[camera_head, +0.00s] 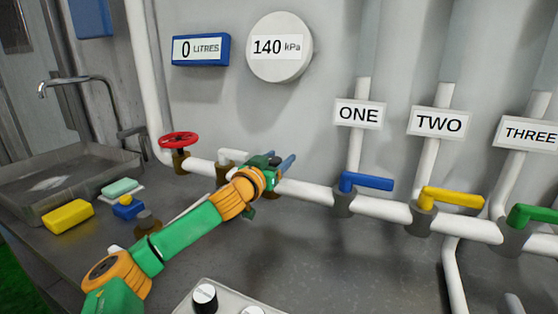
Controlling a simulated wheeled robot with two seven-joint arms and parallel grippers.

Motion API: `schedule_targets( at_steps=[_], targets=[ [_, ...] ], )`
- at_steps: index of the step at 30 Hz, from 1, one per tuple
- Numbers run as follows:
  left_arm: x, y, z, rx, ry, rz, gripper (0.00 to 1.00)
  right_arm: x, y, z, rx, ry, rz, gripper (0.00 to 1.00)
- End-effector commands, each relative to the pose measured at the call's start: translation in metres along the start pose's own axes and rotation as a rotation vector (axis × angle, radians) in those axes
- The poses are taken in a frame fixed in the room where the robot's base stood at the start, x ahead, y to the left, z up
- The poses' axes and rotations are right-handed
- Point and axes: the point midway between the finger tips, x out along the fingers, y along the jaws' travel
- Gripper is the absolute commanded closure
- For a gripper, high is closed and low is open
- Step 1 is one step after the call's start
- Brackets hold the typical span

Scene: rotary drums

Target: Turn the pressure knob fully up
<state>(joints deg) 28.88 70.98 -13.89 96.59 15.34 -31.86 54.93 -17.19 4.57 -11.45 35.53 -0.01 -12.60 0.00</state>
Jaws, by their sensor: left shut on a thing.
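A round gauge (280,47) on the wall above reads 140 kPa. A black knob with a white top (205,298) stands on a pale panel (190,308) at the bottom edge, its label too small to read. My right gripper is not in view.
A red handwheel (178,140) is left on the pipe. Blue (367,181), yellow (452,198) and green (534,215) levers sit under signs ONE, TWO and THREE. A sink (110,163) and yellow sponge (68,215) are left.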

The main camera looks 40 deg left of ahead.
Motion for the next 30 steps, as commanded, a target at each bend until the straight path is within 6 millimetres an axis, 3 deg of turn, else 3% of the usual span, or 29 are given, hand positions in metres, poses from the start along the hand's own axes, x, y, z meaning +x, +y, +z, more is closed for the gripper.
schedule_targets(
  at_steps=[12,13,15,16,25,30],
  targets=[
    [-0.001,-0.002,-0.001,-0.003,0.001,-0.069,0.97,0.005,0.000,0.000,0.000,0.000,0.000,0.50],
    [-0.001,-0.002,-0.001,-0.003,0.001,-0.069,0.33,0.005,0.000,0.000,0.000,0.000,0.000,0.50],
    [-0.001,-0.002,-0.001,-0.003,0.001,-0.068,0.14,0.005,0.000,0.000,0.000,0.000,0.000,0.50],
    [-0.001,-0.002,-0.001,-0.003,0.001,-0.068,0.11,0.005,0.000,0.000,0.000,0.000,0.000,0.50],
    [-0.002,-0.003,0.001,-0.002,0.001,-0.068,0.11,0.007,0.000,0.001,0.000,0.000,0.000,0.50],
    [-0.024,-0.001,0.007,0.005,0.001,-0.067,0.11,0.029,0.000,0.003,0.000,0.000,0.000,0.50]
  ],
)
